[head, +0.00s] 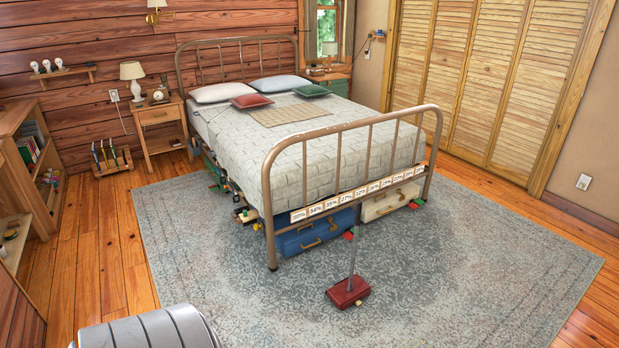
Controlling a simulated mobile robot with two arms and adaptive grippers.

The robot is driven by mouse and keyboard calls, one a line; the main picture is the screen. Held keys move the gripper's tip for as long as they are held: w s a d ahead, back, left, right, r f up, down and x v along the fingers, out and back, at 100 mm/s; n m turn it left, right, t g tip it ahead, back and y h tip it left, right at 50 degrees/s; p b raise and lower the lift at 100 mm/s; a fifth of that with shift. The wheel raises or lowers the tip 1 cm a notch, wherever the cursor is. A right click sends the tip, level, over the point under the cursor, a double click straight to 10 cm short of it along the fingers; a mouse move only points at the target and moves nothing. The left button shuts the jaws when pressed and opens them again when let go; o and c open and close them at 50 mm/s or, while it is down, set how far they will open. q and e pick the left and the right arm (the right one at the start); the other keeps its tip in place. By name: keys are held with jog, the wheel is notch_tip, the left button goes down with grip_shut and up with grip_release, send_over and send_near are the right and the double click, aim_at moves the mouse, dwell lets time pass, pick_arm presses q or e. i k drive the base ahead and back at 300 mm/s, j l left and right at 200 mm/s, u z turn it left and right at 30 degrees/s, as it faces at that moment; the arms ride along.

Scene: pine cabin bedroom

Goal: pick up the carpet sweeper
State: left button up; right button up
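The carpet sweeper (348,292) has a red, box-shaped head resting on the grey patterned rug in front of the foot of the bed. Its thin grey handle (352,262) rises nearly upright from the head. Small red and green pieces show near the handle's top; I cannot tell whether they belong to it or to things behind. Neither gripper can be made out in the head view. A rounded grey part of mine shows at the bottom left, well apart from the sweeper.
The metal-framed bed (350,133) stands behind the sweeper, with a blue suitcase (312,238) and a cream case (392,200) under it. The rug (480,270) is clear to the right and front. A wooden shelf unit (30,150) stands at left.

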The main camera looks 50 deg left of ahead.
aim_at(351, 288)
jog(key=u, duration=1.35)
